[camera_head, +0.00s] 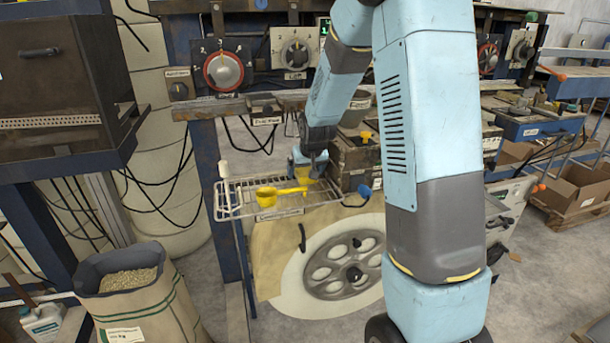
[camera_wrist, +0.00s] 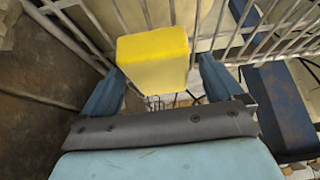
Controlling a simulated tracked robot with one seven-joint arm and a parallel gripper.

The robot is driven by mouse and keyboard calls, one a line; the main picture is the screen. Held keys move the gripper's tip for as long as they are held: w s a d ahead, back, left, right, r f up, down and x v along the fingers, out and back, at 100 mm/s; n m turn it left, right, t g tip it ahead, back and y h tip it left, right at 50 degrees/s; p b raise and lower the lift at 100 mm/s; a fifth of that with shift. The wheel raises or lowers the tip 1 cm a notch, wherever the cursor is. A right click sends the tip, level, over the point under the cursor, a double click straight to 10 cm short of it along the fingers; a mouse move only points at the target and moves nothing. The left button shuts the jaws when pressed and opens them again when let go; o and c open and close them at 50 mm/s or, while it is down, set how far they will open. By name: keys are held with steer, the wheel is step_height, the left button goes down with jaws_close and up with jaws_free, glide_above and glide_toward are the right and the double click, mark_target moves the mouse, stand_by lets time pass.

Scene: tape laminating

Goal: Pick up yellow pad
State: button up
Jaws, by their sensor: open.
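The yellow pad (camera_wrist: 153,58) is a block with a lighter top face, on a wire rack in the wrist view. My gripper (camera_wrist: 161,80) is open, with one blue finger to the left of the pad and one to the right. A gap shows between the pad and the fingers, most clearly on the right. In the head view my gripper (camera_head: 308,165) is low over the back right of the wire rack (camera_head: 238,207). A small yellow piece (camera_head: 303,174) shows beside it there, partly hidden by the gripper.
A yellow scoop (camera_head: 268,194) lies on the rack left of my gripper. A brown box (camera_head: 352,160) stands close on the right. Control knobs (camera_head: 223,70) and a machine frame are behind. A sack of pellets (camera_head: 130,290) stands at front left.

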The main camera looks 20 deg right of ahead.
mark_target(306, 170)
steer(key=shift+c, duration=0.2)
steer(key=c, duration=1.1)
steer(key=shift+r, duration=0.15)
step_height(306, 170, up, 10)
